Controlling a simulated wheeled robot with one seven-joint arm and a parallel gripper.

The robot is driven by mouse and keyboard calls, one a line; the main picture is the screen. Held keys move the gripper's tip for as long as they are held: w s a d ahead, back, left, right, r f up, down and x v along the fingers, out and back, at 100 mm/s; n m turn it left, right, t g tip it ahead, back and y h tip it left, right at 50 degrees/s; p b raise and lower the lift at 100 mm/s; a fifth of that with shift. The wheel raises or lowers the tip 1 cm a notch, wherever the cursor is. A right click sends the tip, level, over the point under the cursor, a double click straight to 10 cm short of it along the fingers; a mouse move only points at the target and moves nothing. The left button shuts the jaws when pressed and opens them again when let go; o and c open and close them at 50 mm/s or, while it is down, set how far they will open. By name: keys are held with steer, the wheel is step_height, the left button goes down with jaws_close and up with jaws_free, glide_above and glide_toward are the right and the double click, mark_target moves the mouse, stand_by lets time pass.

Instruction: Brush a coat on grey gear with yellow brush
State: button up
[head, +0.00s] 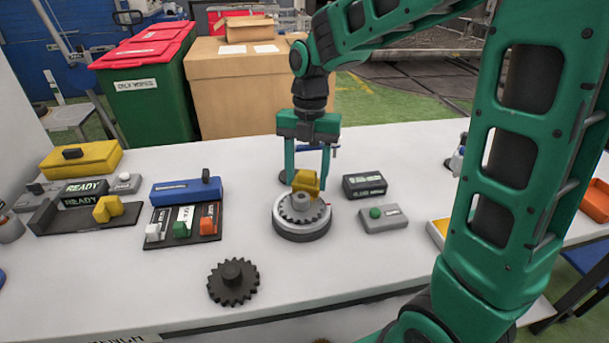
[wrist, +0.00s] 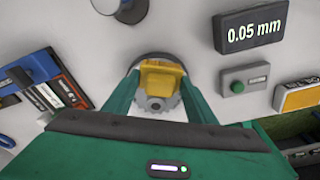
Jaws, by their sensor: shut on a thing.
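My gripper (head: 308,176) points down over the turntable (head: 301,233) and is shut on the yellow brush (head: 304,183). The grey gear (head: 301,207) lies flat on the round turntable, directly below the brush. In the wrist view the yellow brush (wrist: 163,76) sits between the two green fingers, over the toothed edge of the grey gear (wrist: 158,104). The brush looks very close to the gear's hub; I cannot tell whether it touches. The brush's lower end and part of the gear are hidden.
A dark gear (head: 233,283) lies front left of the turntable. A display (wrist: 252,28) reading 0.05 mm and a green-button box (head: 384,218) stand to the right. A rack (head: 182,240) with white, green and orange pieces and a READY stand (head: 85,198) are left. The front table is mostly clear.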

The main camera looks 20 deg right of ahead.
steer(key=shift+r, duration=3.55)
steer(key=shift+s, duration=0.1)
